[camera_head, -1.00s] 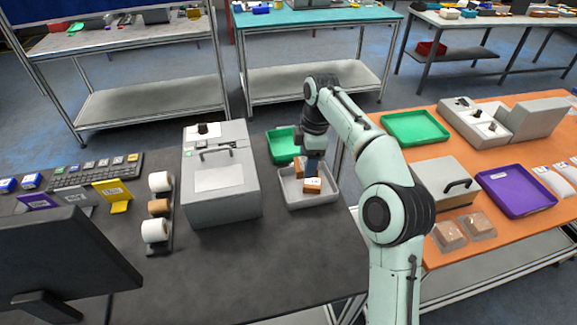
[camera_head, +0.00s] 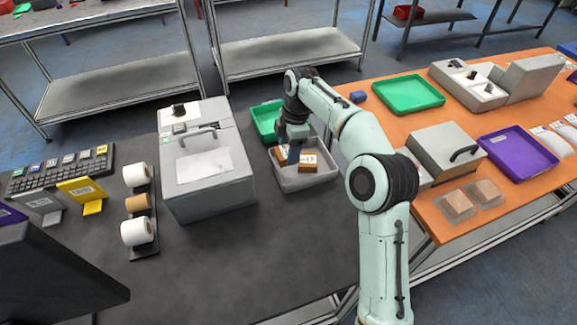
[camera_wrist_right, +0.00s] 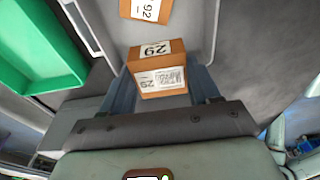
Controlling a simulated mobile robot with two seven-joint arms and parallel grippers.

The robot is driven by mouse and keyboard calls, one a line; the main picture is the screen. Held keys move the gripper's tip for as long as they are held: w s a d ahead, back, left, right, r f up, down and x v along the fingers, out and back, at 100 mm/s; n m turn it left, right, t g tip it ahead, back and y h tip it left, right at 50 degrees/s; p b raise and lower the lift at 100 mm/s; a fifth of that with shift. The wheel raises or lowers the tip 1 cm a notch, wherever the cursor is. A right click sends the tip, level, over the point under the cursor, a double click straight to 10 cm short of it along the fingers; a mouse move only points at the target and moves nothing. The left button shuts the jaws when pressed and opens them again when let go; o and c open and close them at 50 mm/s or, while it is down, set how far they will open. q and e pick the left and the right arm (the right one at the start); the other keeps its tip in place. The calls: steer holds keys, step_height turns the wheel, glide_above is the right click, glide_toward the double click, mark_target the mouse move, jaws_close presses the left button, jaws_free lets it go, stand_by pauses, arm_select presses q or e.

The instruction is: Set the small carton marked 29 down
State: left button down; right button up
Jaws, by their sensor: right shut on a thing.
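My right gripper (camera_head: 291,150) reaches down into the grey tray (camera_head: 300,184) on the dark table. In the right wrist view its fingers (camera_wrist_right: 163,88) are shut on a small brown carton marked 29 (camera_wrist_right: 155,50), which has white labels. The held carton also shows in the head view (camera_head: 281,156), partly hidden by the gripper. A second carton, marked 92 (camera_wrist_right: 150,8), lies in the tray just beyond it; in the head view it is on the right (camera_head: 309,162). I cannot tell whether the held carton touches the tray floor. My left gripper is not in view.
A green tray (camera_head: 266,121) stands behind the grey tray. A grey box-shaped machine (camera_head: 207,170) stands to the left, with rolls (camera_head: 137,203) beside it. The orange table (camera_head: 423,195) on the right holds a green tray, a purple tray and packages.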

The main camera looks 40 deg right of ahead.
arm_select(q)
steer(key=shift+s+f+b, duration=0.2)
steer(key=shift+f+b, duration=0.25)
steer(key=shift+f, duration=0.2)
arm_select(e)
steer(key=shift+f, duration=2.9)
steer(key=shift+f, duration=0.2)
steer(key=o, duration=1.2)
steer(key=shift+c, duration=0.2)
steer(key=r+p, duration=0.1)
steer(key=r, duration=0.3)
steer(key=d+r+p, duration=0.1)
steer(key=r, duration=0.3)
steer(key=r+p, duration=0.1)
steer(key=r, duration=0.3)
steer(key=shift+s+d+r, duration=0.1)
steer(key=shift+s+d, duration=0.1)
steer(key=shift+d, duration=0.15)
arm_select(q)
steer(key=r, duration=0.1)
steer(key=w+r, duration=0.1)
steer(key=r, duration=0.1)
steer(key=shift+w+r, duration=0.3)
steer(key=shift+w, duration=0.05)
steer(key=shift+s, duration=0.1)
arm_select(e)
steer(key=shift+s, duration=0.1)
